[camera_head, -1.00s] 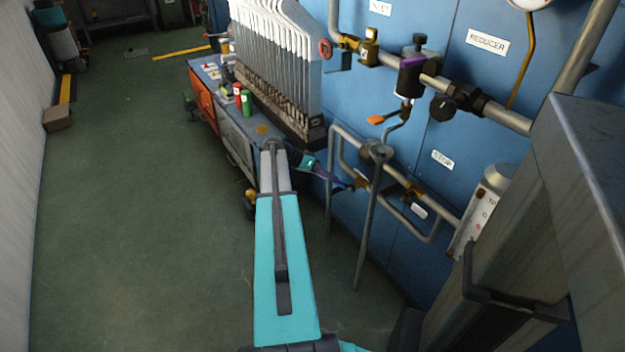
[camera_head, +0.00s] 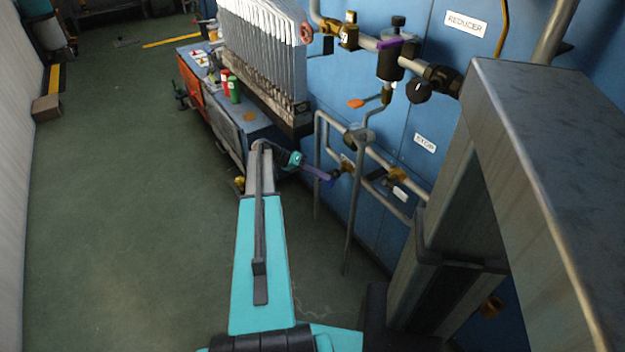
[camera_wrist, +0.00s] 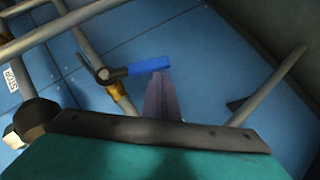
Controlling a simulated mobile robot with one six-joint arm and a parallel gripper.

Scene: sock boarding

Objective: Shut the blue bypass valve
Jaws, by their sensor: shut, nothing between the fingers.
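The blue lever (camera_wrist: 150,66) of the bypass valve shows in the wrist view, with its grey hub and brass body (camera_wrist: 118,92) on a thin pipe to its left. The lever points right, at a wide angle to that pipe. My gripper (camera_wrist: 160,78) is shut and empty, with its purple fingertips at the lower edge of the lever near its middle. I cannot tell whether they touch. In the head view my gripper (camera_head: 318,174) reaches right toward the low pipes, and the lever is mostly hidden at its tip.
An orange lever (camera_head: 356,103) and a black knob (camera_head: 419,91) sit on pipes above. A vertical grey pipe (camera_head: 354,220) stands right of my gripper. A cart (camera_head: 240,128) with cans stands behind my arm.

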